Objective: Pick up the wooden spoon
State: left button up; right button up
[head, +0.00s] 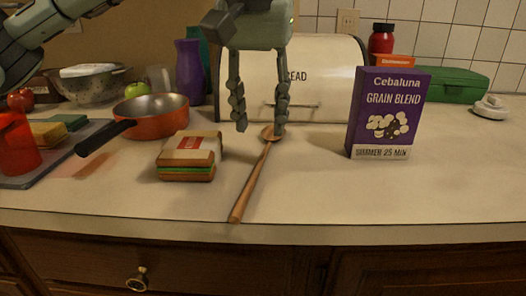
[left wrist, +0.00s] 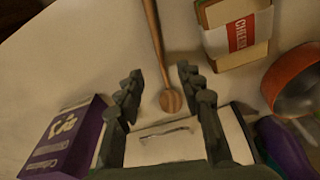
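The wooden spoon (head: 252,180) lies on the counter, its handle end near the front edge and its bowl toward the bread box. In the left wrist view the spoon's bowl (left wrist: 171,101) shows between the fingers, with the handle running up to the top edge. My left gripper (head: 258,130) points down above the bowl end, fingers apart and empty. Its spread fingers also show in the left wrist view (left wrist: 160,75). Whether the fingertips touch the counter I cannot tell. My right gripper is in neither view.
A wrapped sandwich (head: 190,157) lies left of the spoon, with an orange pan (head: 150,117) behind it. A purple grain box (head: 387,113) stands to the right. The cream bread box (head: 320,75) stands close behind the gripper.

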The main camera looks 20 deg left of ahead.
aim_at(261, 157)
pick_arm(q)
jog(key=f, duration=0.6)
jog(key=shift+w+a, duration=0.1)
jog(key=shift+w, duration=0.3)
grip_shut()
